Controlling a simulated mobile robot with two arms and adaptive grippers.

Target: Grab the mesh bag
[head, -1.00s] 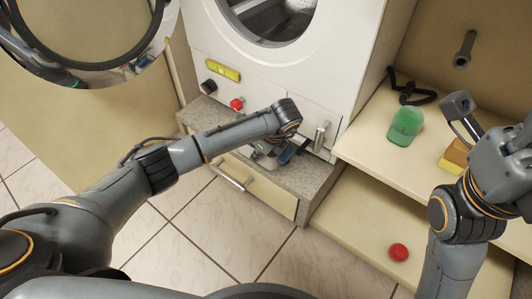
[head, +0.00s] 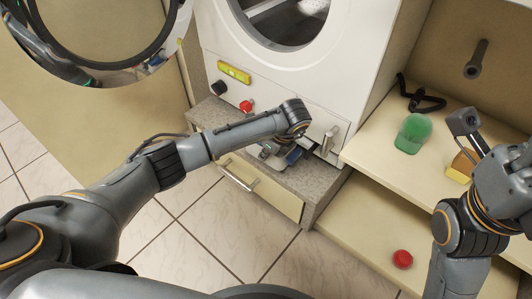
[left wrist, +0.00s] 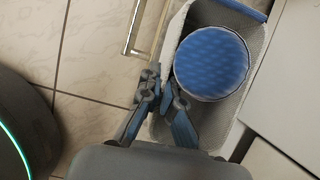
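A round blue thing (left wrist: 211,63) with a fine woven pattern shows in the left wrist view, inside or over a pale grey, long-walled shape. It looks most like the mesh bag, but I cannot be sure. In the head view my left gripper (head: 280,154) is low over the stone ledge, and my arm hides much there. My right gripper (head: 470,135) is at the right; its fingers are unclear.
A white washing machine (head: 310,85) stands behind the ledge (head: 315,180), above a drawer with a metal handle (head: 238,174). A green thing (head: 412,133) and a yellow block (head: 461,167) are on the right shelf. A red round thing (head: 402,259) lies lower down.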

